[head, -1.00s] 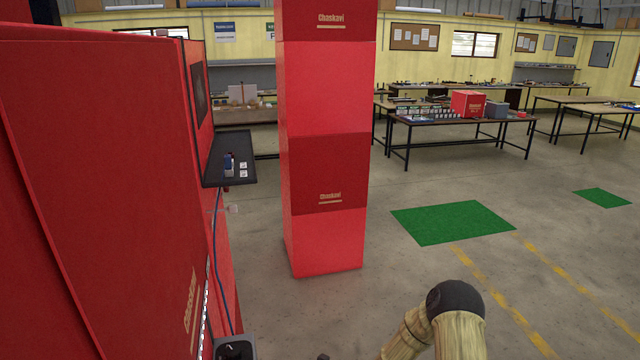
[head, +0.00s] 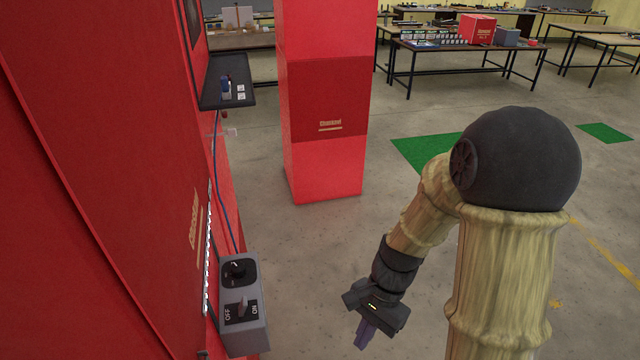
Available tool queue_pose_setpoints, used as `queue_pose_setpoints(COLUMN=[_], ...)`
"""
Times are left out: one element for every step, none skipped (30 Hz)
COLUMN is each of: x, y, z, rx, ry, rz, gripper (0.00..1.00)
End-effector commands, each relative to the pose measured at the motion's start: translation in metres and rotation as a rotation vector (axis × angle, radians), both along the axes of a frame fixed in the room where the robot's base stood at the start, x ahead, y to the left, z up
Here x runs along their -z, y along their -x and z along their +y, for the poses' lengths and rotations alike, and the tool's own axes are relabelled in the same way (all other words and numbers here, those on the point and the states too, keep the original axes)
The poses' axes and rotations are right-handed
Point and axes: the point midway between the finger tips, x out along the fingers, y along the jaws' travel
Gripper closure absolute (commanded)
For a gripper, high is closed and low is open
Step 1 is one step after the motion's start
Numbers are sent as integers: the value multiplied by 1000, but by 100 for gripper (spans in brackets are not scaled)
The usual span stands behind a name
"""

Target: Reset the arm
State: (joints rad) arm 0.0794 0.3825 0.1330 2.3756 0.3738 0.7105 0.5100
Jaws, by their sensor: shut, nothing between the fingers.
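My gripper (head: 366,333) hangs at the end of my arm in the lower middle of the head view, pointing down. Its fingers are together with nothing seen between them. My arm is bent at a dark round elbow joint to the right of the gripper. The gripper is apart from everything, to the right of a grey switch box (head: 243,325). The box carries a black knob and a rocker switch marked OFF and ON.
A tall red wall (head: 100,170) fills the left, with a black shelf (head: 228,82) and a blue cable (head: 218,180). A red pillar (head: 325,100) stands ahead. A table (head: 465,52) is at the back. Open floor lies between.

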Motion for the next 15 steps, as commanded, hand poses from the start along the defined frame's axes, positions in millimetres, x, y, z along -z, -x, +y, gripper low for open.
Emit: queue_pose_setpoints(x=[-8,-12,-18,-22,-27,-34,-39,-44,-50,-54,-57,-61,-63,-64,-65], y=[-1,-2,-4,-5,-7,-8,-10,-10,-12,-13,-13,-14,-15,-15,-15], z=[-10,-17,-25,-30,-35,-42,-47,-51,-55,-58,-60,-63,-65,-66,-67], rx=[-87,-142,-216,-274,-331,-406,-463,-516,-581,-624,-662,-702,-724,-741,-757], ry=[27,42,64,80,98,122,140,157,179,193,207,221,230,235,240], rz=[-91,-142,-206,-255,-303,-364,-407,-447,-495,-525,-550,-577,-593,-603,-610], gripper=[100,100,100,100,100,100,100,100,100,100,100,100,100,100,100])
